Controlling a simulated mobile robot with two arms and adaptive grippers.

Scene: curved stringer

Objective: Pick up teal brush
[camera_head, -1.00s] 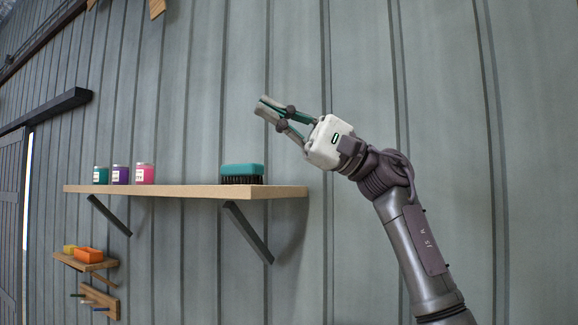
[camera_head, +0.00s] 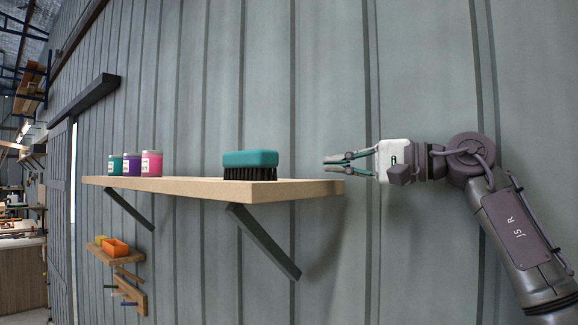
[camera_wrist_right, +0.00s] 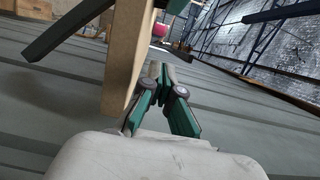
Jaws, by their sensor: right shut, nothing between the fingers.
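The teal brush (camera_head: 251,159) has a teal block on top and dark bristles below. It stands bristles down near the right end of the wooden shelf (camera_head: 310,188). My right gripper (camera_head: 325,161) is shut and empty, to the right of the brush and apart from it, just above the shelf's right end in the head view. In the right wrist view the gripper (camera_wrist_right: 160,68) is seen beside the shelf's end (camera_wrist_right: 125,60). A teal bit at the top edge there may be the brush. My left gripper is not in view.
A teal jar (camera_head: 115,164), a purple jar (camera_head: 132,165) and a pink jar (camera_head: 152,164) stand at the shelf's left. A dark bracket (camera_head: 262,240) supports the shelf. A small lower shelf holds an orange bin (camera_head: 115,247). The ribbed wall (camera_head: 330,60) runs behind.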

